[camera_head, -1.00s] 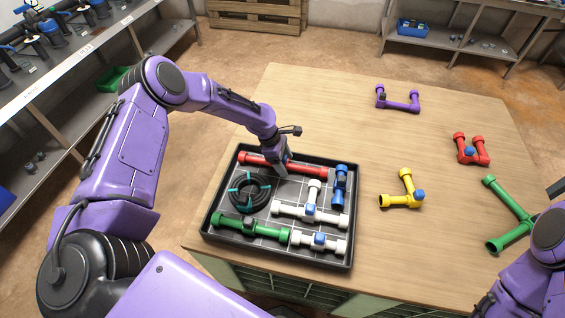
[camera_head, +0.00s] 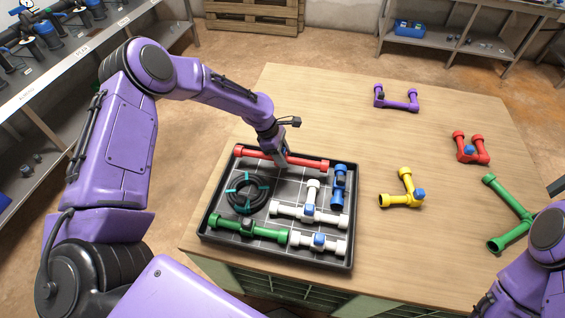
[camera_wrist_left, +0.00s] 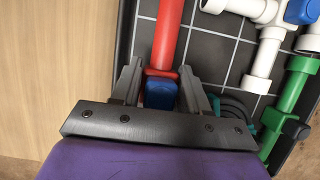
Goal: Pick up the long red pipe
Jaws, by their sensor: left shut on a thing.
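The long red pipe (camera_head: 303,161) lies across the back of the black tray (camera_head: 352,225), appearing slightly raised above the tray floor. It also shows in the left wrist view (camera_wrist_left: 168,30), running up between my fingers. My left gripper (camera_head: 281,162) is shut on the red pipe near its middle; its two fingers stand on either side of the pipe in the wrist view (camera_wrist_left: 160,85). A blue part (camera_wrist_left: 160,93) sits between the fingers there. The gripper hides the pipe's middle in the head view. My right gripper is out of view; only part of that arm shows at lower right.
The tray also holds a black hose coil (camera_head: 247,193), a green pipe (camera_head: 250,229), white pipes (camera_head: 310,214) and a blue fitting (camera_head: 339,188). Purple (camera_head: 400,104), red (camera_head: 470,150), yellow (camera_head: 402,196) and green (camera_head: 510,210) assemblies lie on the table (camera_head: 330,105). The back-left tabletop is clear.

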